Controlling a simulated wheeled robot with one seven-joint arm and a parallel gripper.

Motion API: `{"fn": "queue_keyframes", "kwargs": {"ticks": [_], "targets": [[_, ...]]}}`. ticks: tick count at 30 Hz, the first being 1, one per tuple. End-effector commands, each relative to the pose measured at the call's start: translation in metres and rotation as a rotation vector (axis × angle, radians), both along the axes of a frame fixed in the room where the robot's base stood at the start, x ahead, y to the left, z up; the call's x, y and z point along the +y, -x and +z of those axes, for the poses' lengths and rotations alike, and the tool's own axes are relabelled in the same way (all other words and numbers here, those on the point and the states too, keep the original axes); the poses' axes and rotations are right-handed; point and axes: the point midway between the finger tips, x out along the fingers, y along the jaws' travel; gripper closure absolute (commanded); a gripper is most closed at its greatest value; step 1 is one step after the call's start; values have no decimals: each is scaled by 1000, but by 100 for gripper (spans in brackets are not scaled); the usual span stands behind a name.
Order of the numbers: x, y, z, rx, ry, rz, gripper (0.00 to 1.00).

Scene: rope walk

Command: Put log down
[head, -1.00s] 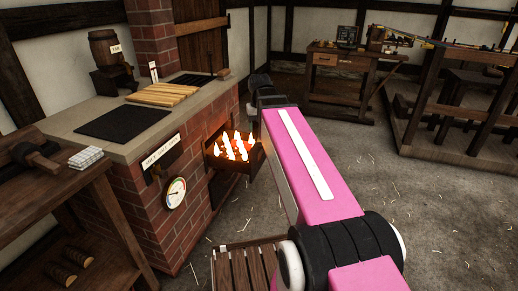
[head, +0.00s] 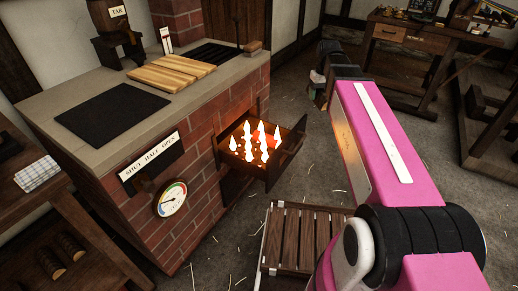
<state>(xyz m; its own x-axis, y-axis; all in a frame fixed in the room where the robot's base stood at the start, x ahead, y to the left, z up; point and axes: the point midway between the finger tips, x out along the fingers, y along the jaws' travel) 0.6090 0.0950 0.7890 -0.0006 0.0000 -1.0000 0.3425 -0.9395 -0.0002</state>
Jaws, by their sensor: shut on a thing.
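My gripper (head: 320,88) is at the far end of my pink arm, to the right of the brick stove and beyond its open fire drawer. It is small and mostly hidden by my wrist. It is shut on the log, of which I can make out little. Several other dark logs (head: 72,246) lie on the lower shelf of the wooden bench at the lower left.
The fire drawer (head: 290,150) juts out from the brick stove (head: 120,215) with flames in it. A slatted wooden stand (head: 300,238) is low in front of it. A workbench (head: 430,45) stands at the back right. The floor between is mostly clear.

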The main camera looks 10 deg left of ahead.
Motion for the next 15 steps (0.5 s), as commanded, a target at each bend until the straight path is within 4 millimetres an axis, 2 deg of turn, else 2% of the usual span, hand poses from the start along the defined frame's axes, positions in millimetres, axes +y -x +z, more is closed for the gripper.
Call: {"fn": "queue_keyframes", "kwargs": {"ticks": [1,3,11,15], "targets": [[24,-7,-8,1,0,72,64],[52,-11,-17,2,0,170,64],[156,-15,-53,1,0,517,64],[206,-11,-81,3,0,683,64]]}}
